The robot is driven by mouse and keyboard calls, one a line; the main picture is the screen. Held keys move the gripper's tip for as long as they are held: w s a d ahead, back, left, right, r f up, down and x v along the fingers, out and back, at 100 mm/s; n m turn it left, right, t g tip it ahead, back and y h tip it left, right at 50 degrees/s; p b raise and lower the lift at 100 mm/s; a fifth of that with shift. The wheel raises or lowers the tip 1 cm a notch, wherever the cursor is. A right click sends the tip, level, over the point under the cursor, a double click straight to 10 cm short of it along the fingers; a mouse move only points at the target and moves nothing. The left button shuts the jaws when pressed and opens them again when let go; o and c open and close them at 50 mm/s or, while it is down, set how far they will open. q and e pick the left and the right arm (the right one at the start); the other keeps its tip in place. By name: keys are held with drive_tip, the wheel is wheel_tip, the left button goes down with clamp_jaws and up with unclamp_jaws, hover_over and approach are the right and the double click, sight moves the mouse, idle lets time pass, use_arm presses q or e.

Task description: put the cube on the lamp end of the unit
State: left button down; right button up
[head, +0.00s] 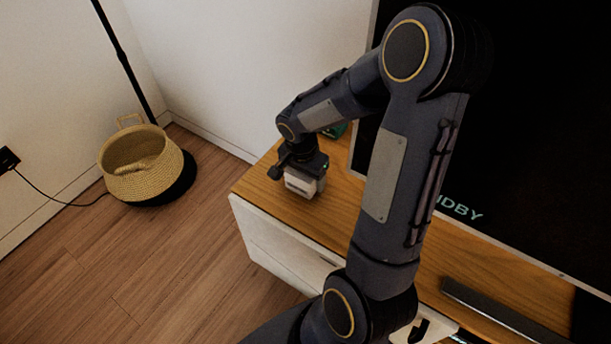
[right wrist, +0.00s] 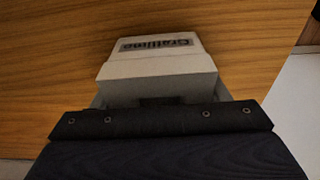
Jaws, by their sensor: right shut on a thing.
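The pale cube (head: 303,184) is in my right gripper (head: 304,174) over the left end of the wooden-topped unit (head: 258,184), the end nearest the lamp. In the right wrist view the cube (right wrist: 158,62) shows as a cream block with a dark-lettered grey label, at the jaws (right wrist: 158,100). Wood surface (right wrist: 60,50) lies close around it. I cannot tell whether its underside touches the top. The lamp's dark pole (head: 122,60) stands on the floor left of the unit. My left gripper is not in view.
A woven basket (head: 138,170) stands by the lamp's dark base (head: 183,183). A dark screen (head: 540,140) stands along the unit's back. A green thing (head: 337,130) is partly hidden behind my right arm. A dark bar (head: 500,312) lies on the right part of the unit.

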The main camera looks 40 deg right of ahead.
drive_tip(key=o, duration=1.2)
drive_tip(key=shift+f, duration=0.15)
drive_tip(key=shift+o, duration=0.2)
drive_tip(key=shift+r+p, duration=0.4)
drive_tip(key=shift+r, duration=0.2)
wheel_tip(320, 180, up, 11)
drive_tip(key=a+p, duration=0.2)
drive_tip(key=p, duration=0.1)
drive_tip(key=s+a+r+n+t+y, duration=0.2)
drive_tip(key=s+a+r+n, duration=0.1)
drive_tip(key=s+a+n, duration=0.3)
drive_tip(key=s+a+r+n+t+y, duration=0.3)
drive_tip(key=s+a+n, duration=0.3)
drive_tip(key=s+n, duration=0.1)
drive_tip(key=shift+s+a, duration=0.2)
drive_tip(key=shift+s, duration=0.35)
drive_tip(key=shift+r, duration=0.2)
